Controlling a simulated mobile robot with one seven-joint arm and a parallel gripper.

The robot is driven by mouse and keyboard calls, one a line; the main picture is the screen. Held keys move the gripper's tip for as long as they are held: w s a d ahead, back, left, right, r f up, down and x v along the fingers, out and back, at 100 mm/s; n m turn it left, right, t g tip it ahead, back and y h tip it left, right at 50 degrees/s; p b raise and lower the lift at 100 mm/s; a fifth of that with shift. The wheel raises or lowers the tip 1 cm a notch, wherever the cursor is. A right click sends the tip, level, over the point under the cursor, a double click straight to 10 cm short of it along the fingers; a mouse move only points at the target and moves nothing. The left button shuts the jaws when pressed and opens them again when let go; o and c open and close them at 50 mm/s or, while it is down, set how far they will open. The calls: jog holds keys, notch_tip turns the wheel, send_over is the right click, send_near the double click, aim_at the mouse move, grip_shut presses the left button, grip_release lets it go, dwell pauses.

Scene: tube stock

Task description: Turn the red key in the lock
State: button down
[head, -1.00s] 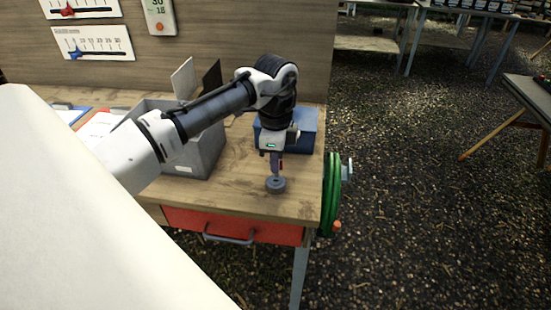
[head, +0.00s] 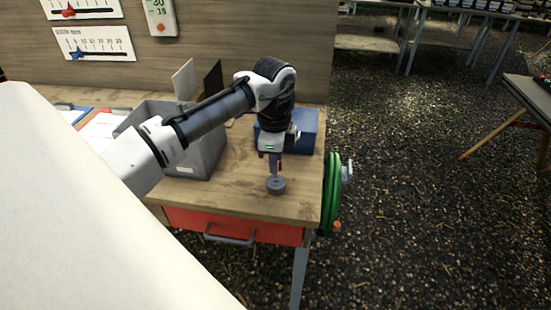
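A round grey lock (head: 276,186) sits on the wooden bench top near its front right corner. My gripper (head: 276,169) points straight down just above the lock, with its fingertips close to the lock's top. A small sliver of red, likely the red key (head: 280,168), shows at the right side of the fingers. The rest of the key is hidden by the fingers. The fingers overlap from this side, so I cannot tell whether they are closed on the key.
A grey open bin (head: 200,160) stands left of my gripper, and a blue box (head: 305,132) stands close behind it. A red drawer (head: 270,232) is under the bench top. A green hose coil (head: 332,195) hangs at the bench's right edge.

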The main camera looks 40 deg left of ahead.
jog(key=shift+f, duration=0.15)
jog(key=shift+f+b, duration=0.3)
jog(key=shift+f, duration=0.45)
jog(key=shift+f, duration=0.1)
jog(key=shift+f, duration=0.5)
jog(key=shift+r, duration=0.1)
dwell(0.3)
